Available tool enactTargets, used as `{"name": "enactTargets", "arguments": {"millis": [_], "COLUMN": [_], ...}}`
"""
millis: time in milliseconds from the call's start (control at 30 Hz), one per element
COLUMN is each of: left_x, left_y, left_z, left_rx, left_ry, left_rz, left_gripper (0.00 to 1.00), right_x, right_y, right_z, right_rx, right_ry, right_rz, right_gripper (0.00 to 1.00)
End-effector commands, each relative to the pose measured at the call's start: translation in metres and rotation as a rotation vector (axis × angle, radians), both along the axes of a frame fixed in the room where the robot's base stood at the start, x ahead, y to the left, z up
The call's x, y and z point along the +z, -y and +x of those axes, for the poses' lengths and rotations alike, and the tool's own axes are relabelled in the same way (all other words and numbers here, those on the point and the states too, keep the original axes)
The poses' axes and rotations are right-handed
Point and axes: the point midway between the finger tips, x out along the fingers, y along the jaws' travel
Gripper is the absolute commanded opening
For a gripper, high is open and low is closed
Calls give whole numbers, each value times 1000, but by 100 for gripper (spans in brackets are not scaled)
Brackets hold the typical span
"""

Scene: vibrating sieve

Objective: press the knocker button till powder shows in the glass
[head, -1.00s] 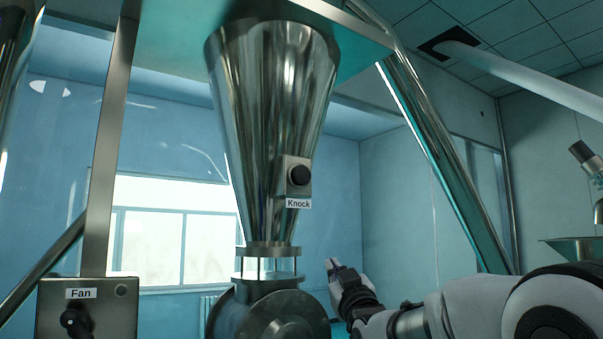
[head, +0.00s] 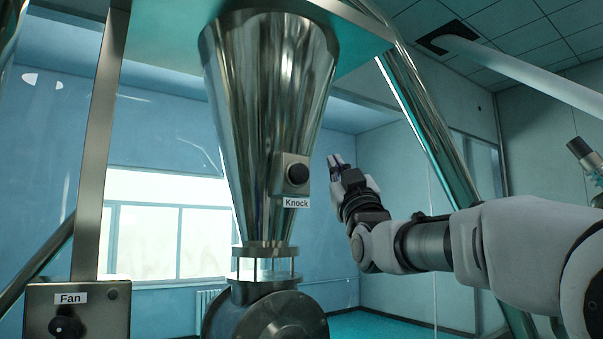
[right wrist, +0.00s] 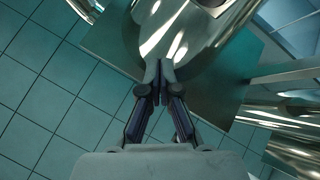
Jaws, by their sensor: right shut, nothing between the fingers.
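The black round knocker button (head: 298,174) sits on a small metal box on the right side of the steel hopper (head: 262,110), above a label reading "Knock". Below the hopper is the sight glass (head: 266,268), a clear band between two metal flanges; it looks clear, with no powder visible in it. My right gripper (head: 335,160) is shut and empty, a little to the right of the button and slightly higher, apart from it in the picture. In the right wrist view its fingers (right wrist: 163,70) are together, in front of shiny metal. My left gripper is not in view.
A control box with a "Fan" label and black knob (head: 67,328) stands at lower left. A steel frame post (head: 100,150) rises on the left, and a slanted steel tube (head: 425,125) runs down on the right. A round metal housing (head: 275,318) lies below the glass.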

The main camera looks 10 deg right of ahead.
Motion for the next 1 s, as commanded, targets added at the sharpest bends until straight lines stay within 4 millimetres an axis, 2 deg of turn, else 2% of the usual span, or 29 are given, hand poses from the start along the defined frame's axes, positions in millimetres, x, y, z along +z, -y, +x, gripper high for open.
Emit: {"name": "enactTargets", "arguments": {"millis": [400,467,633,1000], "left_x": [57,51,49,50], "left_y": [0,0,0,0], "left_z": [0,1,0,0], "left_rx": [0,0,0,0], "left_ry": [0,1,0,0], "left_rz": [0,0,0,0], "left_gripper": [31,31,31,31], "right_x": [7,0,-1,0], "right_y": [-20,-22,-27,-29], "right_z": [53,61,75,79], "right_rx": [0,1,0,0], "right_ry": [-3,-1,0,-1], "right_rz": [-1,-2,0,0], "right_gripper": [0,0,0,0]}}
